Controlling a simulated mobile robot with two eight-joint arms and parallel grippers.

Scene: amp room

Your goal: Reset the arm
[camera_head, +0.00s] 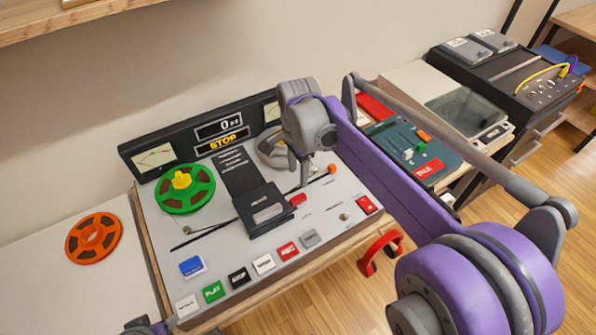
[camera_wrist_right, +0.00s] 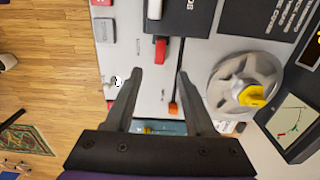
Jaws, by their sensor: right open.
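A thin dark arm with an orange tip (camera_head: 332,169) lies over the right part of the tape deck's pale top (camera_head: 215,245). In the right wrist view the orange tip (camera_wrist_right: 173,109) shows between my fingers, nearer the finger on the right, with a gap to it. My right gripper (camera_head: 300,178) is open above the deck, just left of the tip in the head view. It shows as two spread, empty fingers in the wrist view (camera_wrist_right: 160,75). The grey reel is partly hidden behind my gripper. My left gripper's fingers are out of view.
The deck carries a green reel (camera_head: 184,190), a grey reel (camera_wrist_right: 245,85), a dark head block (camera_head: 263,210), several colored buttons and a STOP display (camera_head: 223,142). An orange reel (camera_head: 93,238) lies on the left table. More equipment stands at right.

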